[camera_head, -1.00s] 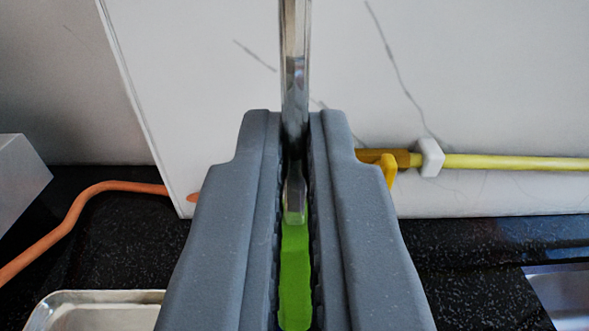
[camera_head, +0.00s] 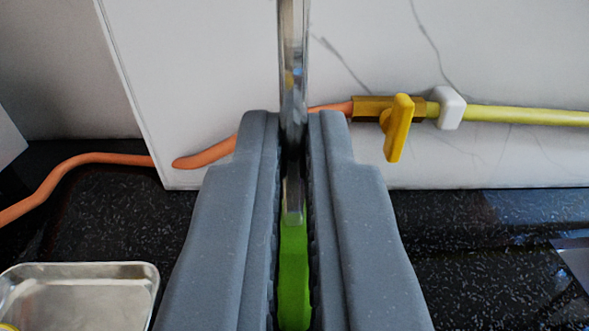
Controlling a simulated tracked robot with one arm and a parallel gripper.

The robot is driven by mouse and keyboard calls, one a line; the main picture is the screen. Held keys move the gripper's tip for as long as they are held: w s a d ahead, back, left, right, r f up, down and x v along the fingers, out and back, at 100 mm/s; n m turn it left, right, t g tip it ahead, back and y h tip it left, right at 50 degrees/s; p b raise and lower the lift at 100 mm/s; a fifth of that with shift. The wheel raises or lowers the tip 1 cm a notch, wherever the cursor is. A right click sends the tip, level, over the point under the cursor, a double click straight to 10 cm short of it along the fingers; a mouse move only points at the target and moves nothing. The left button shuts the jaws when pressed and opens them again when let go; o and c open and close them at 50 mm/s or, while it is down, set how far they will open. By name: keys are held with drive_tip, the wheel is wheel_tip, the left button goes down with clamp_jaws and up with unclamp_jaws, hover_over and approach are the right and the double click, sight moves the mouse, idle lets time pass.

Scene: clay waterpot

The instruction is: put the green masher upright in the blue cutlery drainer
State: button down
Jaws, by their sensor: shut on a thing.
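The green masher (camera_head: 293,270) is between the two grey fingers of my gripper (camera_head: 293,150). My gripper is shut on it. Its green handle shows low between the fingers, and its metal shaft (camera_head: 293,60) runs up past the fingertips and out of the top of the picture. The masher's head is out of view. The blue cutlery drainer is not in view.
A metal tray (camera_head: 85,290) lies at the lower left on the black speckled counter (camera_head: 130,215). An orange hose (camera_head: 90,160) runs to a yellow valve (camera_head: 398,125) and yellow pipe (camera_head: 520,115) along the white marbled wall (camera_head: 200,60). A metal edge (camera_head: 575,255) shows at the right.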

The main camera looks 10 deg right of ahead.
sight(294, 252)
drive_tip(key=shift+s+f+b, duration=0.15)
drive_tip(key=shift+f+b, duration=0.1)
drive_tip(key=shift+f, duration=0.5)
drive_tip(key=shift+s+f+b, duration=0.1)
drive_tip(key=shift+f+b, duration=0.15)
drive_tip(key=shift+f, duration=0.5)
drive_tip(key=shift+w+f, duration=0.5)
drive_tip(key=shift+f, duration=0.3)
drive_tip(key=shift+s+r, duration=0.45)
drive_tip(key=shift+r, duration=0.05)
drive_tip(key=shift+w+f, duration=0.1)
drive_tip(key=shift+w, duration=0.2)
drive_tip(key=shift+s, duration=0.1)
drive_tip(key=c, duration=1.6)
unclamp_jaws()
drive_tip(key=shift+r, duration=0.2)
drive_tip(key=shift+o, duration=0.4)
drive_tip(key=shift+f, duration=0.1)
